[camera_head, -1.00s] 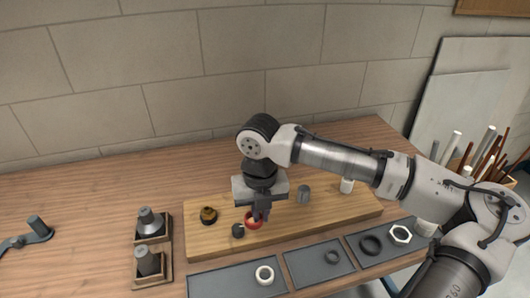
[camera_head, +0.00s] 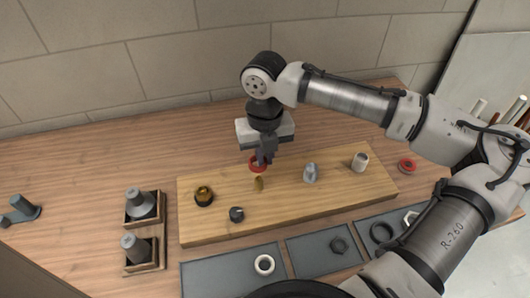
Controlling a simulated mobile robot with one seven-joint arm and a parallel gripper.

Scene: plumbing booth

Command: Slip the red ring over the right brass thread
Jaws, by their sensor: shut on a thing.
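The red ring (camera_head: 256,164) is held between the fingers of my gripper (camera_head: 264,159), which is shut on it and points down. The right brass thread (camera_head: 259,184) stands on the wooden board (camera_head: 330,195), just below the ring in the picture. The ring is apart from this thread; how much is height and how much is distance behind, I cannot tell. A wider brass fitting (camera_head: 204,196) stands on the board further left. The fingers hide part of the ring.
A dark fitting (camera_head: 236,214), a grey fitting (camera_head: 310,173) and a pale cylinder (camera_head: 360,161) stand on the board. Another red ring (camera_head: 407,165) lies right of it. Grey trays (camera_head: 225,275) with rings and nuts line the front. Two grey fittings sit in wooden holders (camera_head: 158,252) at left.

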